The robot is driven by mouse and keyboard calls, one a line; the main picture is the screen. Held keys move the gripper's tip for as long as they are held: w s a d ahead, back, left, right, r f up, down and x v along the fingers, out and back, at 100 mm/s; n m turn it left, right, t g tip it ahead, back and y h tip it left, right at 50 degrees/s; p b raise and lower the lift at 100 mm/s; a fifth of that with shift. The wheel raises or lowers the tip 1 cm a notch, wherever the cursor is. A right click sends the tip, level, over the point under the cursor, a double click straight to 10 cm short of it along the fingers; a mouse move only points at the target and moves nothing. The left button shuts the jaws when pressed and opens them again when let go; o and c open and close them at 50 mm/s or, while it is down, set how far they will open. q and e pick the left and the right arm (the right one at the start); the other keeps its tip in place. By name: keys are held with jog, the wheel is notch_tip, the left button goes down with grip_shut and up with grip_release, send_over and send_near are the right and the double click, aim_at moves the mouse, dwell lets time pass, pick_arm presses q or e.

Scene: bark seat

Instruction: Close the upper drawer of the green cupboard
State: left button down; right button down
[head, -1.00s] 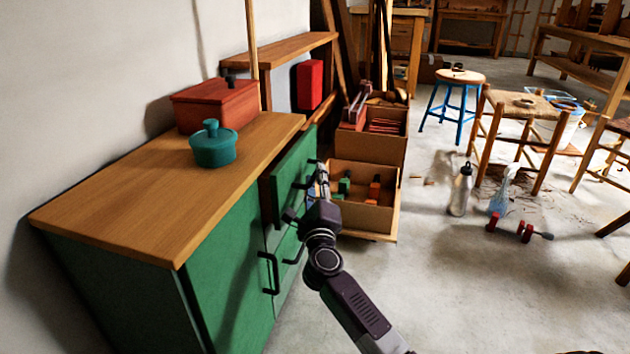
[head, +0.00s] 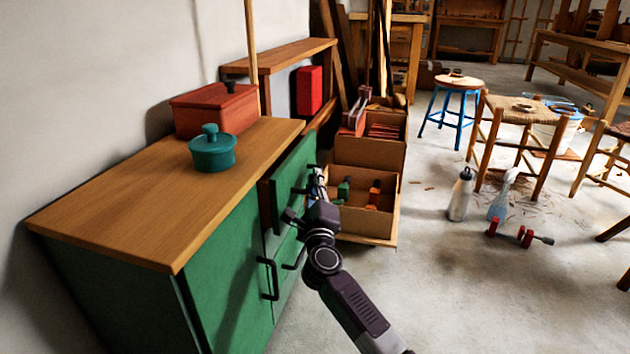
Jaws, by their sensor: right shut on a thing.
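The green cupboard (head: 221,270) stands at the left with a wooden top. Its upper drawer (head: 293,183) is pulled partly out, and its green front stands forward of the cupboard's face. My right gripper (head: 313,184) is at the drawer front, shut on the dark drawer handle (head: 311,167). The fingertips are small and partly hidden by the gripper body. My left gripper is not in view.
A red box (head: 214,108) and a teal lidded pot (head: 211,150) stand on the cupboard top. Cardboard boxes (head: 352,222) with coloured pieces stand just beyond the drawer. A bottle (head: 460,195), a spray bottle (head: 499,199) and a red clamp (head: 519,236) are on the floor at right.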

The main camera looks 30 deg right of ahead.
aim_at(299, 180)
jog(key=shift+w+a, duration=1.45)
jog(key=shift+w, duration=0.15)
jog(key=c, duration=2)
grip_release()
jog(key=shift+w+a, duration=0.1)
jog(key=shift+w, duration=0.05)
jog(key=v, duration=1.2)
